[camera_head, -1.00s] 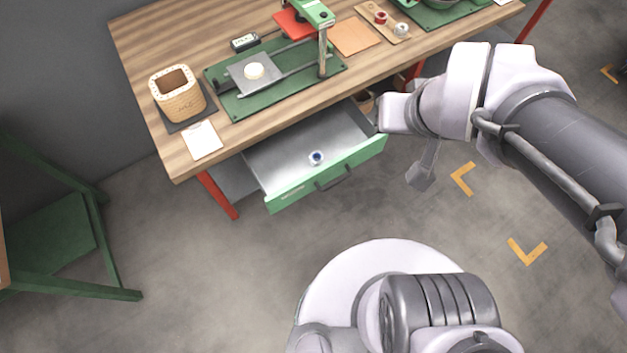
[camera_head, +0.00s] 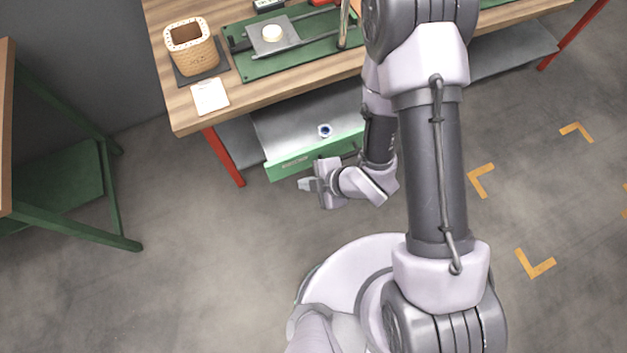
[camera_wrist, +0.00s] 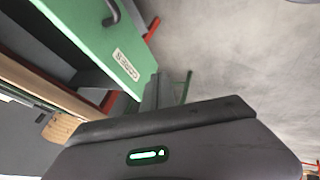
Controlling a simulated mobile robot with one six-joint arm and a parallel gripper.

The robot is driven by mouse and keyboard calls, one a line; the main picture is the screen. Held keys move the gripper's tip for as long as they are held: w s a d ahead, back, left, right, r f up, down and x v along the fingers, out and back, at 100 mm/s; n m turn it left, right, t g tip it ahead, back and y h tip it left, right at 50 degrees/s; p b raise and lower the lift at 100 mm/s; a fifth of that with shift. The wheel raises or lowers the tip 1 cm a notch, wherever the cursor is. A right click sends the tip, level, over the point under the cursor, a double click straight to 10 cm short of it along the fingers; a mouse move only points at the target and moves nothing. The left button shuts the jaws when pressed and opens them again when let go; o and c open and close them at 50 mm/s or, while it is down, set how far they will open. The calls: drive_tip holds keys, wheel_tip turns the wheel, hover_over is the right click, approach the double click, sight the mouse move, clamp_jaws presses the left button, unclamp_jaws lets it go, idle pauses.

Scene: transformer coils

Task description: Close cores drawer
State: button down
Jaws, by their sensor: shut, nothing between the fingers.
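The cores drawer, with a green front (camera_head: 292,163), stands open below the wooden bench in the head view. Its grey inside shows, with one small blue and white round part (camera_head: 325,130) in it. My arm hides the right part of the drawer. My gripper (camera_head: 305,184) is shut and empty, in front of the drawer front and pointing left. In the wrist view the green front (camera_wrist: 85,30) fills the upper left, with a dark handle (camera_wrist: 112,12) and a white label (camera_wrist: 125,64) that seems to read CORES. I cannot tell if the gripper touches the front.
A red bench leg (camera_head: 224,158) stands left of the drawer. A green-legged table (camera_head: 75,222) is at far left. Floor before the drawer is clear.

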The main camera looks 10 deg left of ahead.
sight(284, 172)
drive_tip(key=shift+w+a+f+b, duration=0.45)
drive_tip(key=shift+w+a+f, duration=0.4)
drive_tip(key=shift+w+a, duration=0.3)
drive_tip(key=shift+w+a+f+b, duration=0.4)
drive_tip(key=shift+w+a+f, duration=0.5)
drive_tip(key=shift+a, duration=0.3)
